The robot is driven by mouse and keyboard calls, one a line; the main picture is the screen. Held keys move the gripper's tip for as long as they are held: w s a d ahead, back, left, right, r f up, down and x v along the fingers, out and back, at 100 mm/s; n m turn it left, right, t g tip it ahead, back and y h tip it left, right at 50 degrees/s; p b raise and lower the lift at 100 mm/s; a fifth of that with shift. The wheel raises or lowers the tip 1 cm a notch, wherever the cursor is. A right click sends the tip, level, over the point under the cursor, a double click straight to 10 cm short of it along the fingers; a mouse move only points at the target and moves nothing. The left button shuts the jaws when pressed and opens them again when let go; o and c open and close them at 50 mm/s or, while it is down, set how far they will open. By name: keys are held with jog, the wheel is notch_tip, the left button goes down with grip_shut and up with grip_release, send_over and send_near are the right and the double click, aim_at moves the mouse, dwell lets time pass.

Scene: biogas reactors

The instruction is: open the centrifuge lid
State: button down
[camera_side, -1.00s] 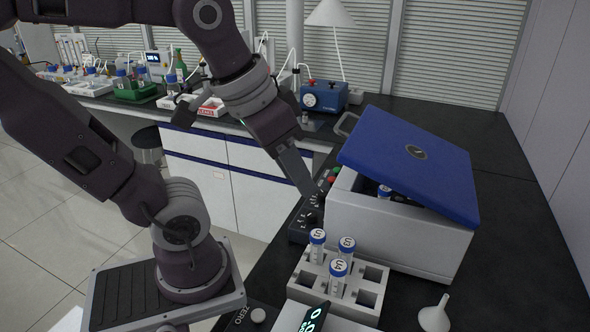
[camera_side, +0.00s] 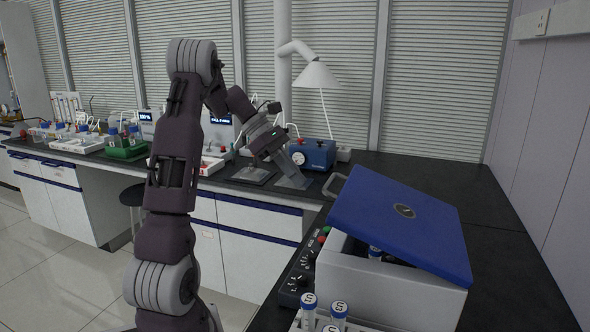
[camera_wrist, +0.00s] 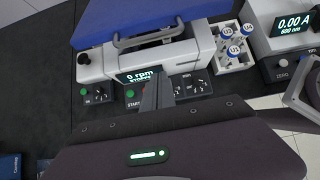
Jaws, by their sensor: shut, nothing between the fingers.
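The centrifuge is a white box (camera_side: 385,290) with a blue lid (camera_side: 400,225). In the side view the lid is tilted, with a gap along its near edge where a blue-capped tube (camera_side: 374,252) shows inside. A grey handle (camera_side: 334,185) sticks out at the lid's left; it also shows in the wrist view (camera_wrist: 148,38), above the display (camera_wrist: 142,76) reading 0 rpm. My gripper (camera_side: 295,180) is shut and empty, left of the handle in the side view and apart from the lid. In the wrist view my gripper (camera_wrist: 158,90) points toward the front panel, below the handle.
A control panel (camera_side: 300,278) with knobs and buttons lies along the centrifuge's front. A rack (camera_wrist: 236,63) of capped tubes stands beside it, with another display instrument (camera_wrist: 292,22) farther right.

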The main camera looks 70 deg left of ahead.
jog(key=w+d, duration=0.4)
jog(key=shift+f, duration=0.3)
jog(key=w+d+r, duration=0.4)
jog(key=d+r, duration=0.1)
jog(key=r, duration=0.4)
jog(key=w+d+r+g+y, duration=0.1)
jog(key=w+d+r, duration=0.3)
jog(key=r, duration=0.5)
jog(key=shift+w+d+r, duration=0.2)
jog(key=shift+w+d, duration=0.2)
jog(key=shift+w, duration=0.4)
